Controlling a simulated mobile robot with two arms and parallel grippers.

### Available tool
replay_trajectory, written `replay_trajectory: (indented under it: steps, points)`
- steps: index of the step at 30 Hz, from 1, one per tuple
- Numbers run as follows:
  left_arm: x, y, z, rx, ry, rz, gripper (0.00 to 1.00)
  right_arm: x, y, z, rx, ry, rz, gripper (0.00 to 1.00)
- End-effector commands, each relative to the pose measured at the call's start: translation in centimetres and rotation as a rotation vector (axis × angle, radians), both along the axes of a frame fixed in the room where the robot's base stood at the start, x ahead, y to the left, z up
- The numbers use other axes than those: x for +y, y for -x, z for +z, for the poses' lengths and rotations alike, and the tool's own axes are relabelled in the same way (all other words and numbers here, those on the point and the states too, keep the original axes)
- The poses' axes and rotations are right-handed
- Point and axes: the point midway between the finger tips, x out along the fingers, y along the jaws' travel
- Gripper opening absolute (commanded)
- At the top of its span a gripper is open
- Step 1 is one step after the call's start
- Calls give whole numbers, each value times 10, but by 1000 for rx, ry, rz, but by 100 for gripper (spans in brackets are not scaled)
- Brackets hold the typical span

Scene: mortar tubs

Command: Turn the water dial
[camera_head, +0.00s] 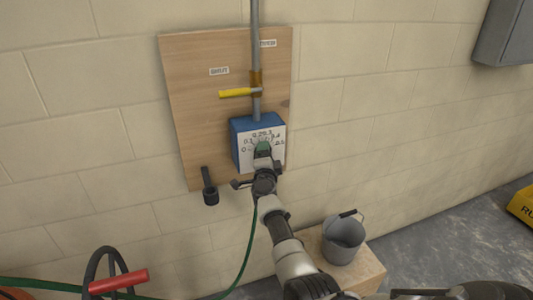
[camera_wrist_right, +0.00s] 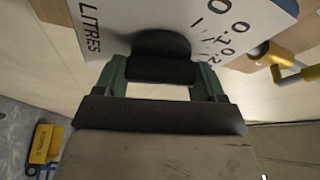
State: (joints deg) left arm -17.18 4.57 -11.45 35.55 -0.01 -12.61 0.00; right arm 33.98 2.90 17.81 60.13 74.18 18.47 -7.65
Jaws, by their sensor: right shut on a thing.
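A blue box with a white numbered dial face (camera_head: 277,133) is mounted on a wooden board. The face also shows in the right wrist view (camera_wrist_right: 110,22), with "LITRES" and several numbers on it. My right gripper (camera_head: 263,149) is at the front of this face. In the right wrist view its green fingers (camera_wrist_right: 160,78) stand on either side of the black dial knob (camera_wrist_right: 162,45) and are shut on it. In the head view the gripper hides most of the knob, so its exact setting cannot be read. My left gripper is not in view.
A yellow lever (camera_head: 235,93) sits on the grey pipe (camera_head: 255,40) above the box. A black holder (camera_head: 209,187) hangs at the board's lower left. A grey bucket (camera_head: 343,240) stands on a block below. A red-handled object (camera_head: 118,281) is at the lower left.

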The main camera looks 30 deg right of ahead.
Motion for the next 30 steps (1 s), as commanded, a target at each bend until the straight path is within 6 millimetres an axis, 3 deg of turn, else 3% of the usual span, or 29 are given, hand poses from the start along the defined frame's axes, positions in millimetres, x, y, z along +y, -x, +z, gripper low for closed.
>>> replay_trajectory:
  steps: [13,14,18,30]
  points:
    - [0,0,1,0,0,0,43,0,0,-2,-1,-12,1,47]
    - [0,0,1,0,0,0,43,0,0,-2,-1,-12,1,72]
    - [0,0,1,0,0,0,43,0,0,-1,-1,-12,1,93]
    - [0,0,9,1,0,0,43,5,6,1,0,-9,1,96]
